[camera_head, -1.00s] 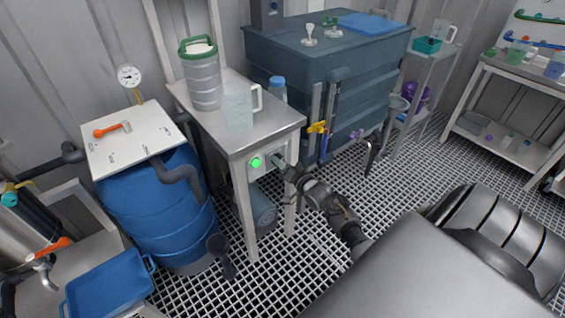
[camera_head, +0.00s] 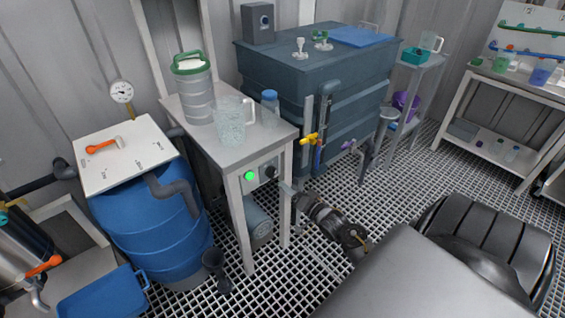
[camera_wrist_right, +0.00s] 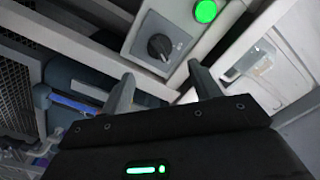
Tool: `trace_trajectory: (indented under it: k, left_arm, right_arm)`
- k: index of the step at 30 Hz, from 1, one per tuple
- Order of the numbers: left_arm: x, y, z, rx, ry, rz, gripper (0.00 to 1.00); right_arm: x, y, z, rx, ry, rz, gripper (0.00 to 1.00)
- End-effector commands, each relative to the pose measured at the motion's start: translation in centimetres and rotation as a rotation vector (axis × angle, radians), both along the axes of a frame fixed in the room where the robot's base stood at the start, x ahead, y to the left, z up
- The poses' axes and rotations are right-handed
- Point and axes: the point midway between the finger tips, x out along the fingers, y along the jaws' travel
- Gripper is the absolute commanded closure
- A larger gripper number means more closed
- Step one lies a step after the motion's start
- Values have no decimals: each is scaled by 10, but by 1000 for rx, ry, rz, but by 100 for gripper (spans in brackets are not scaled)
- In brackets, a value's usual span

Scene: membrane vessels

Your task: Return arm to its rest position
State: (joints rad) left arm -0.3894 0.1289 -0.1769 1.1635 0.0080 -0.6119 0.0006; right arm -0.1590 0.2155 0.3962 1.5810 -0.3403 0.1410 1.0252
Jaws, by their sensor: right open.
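My right gripper (camera_head: 287,188) is beside the front leg of the steel stand, low and just right of the control box (camera_head: 259,177). In the right wrist view the gripper (camera_wrist_right: 160,76) has its two fingers apart with nothing between them. Beyond the fingertips are a black rotary knob (camera_wrist_right: 159,46) on a grey plate and a lit green button (camera_wrist_right: 206,11). In the head view the green light (camera_head: 250,176) and the dark knob (camera_head: 271,172) show clear of the gripper. My left gripper is out of view.
The steel stand (camera_head: 232,157) carries a clear jug (camera_head: 230,124), a green-lidded vessel (camera_head: 196,88) and a blue-capped bottle (camera_head: 270,104). A blue drum (camera_head: 150,225) stands left, a large dark tank (camera_head: 350,95) behind. Open grating floor (camera_head: 400,185) lies to the right.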

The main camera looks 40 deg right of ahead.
Motion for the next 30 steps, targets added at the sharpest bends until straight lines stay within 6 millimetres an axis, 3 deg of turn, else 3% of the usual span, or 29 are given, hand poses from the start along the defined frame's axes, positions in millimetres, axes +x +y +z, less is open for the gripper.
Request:
trace_trajectory:
  k: [6,25,30]
  left_arm:
    - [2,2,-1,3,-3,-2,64]
    - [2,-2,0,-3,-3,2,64]
    - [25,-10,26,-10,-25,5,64]
  right_arm:
    - [-20,1,0,1,0,0,38]
    - [-21,1,0,-3,4,-1,38]
    - [-28,24,-12,-106,125,7,38]
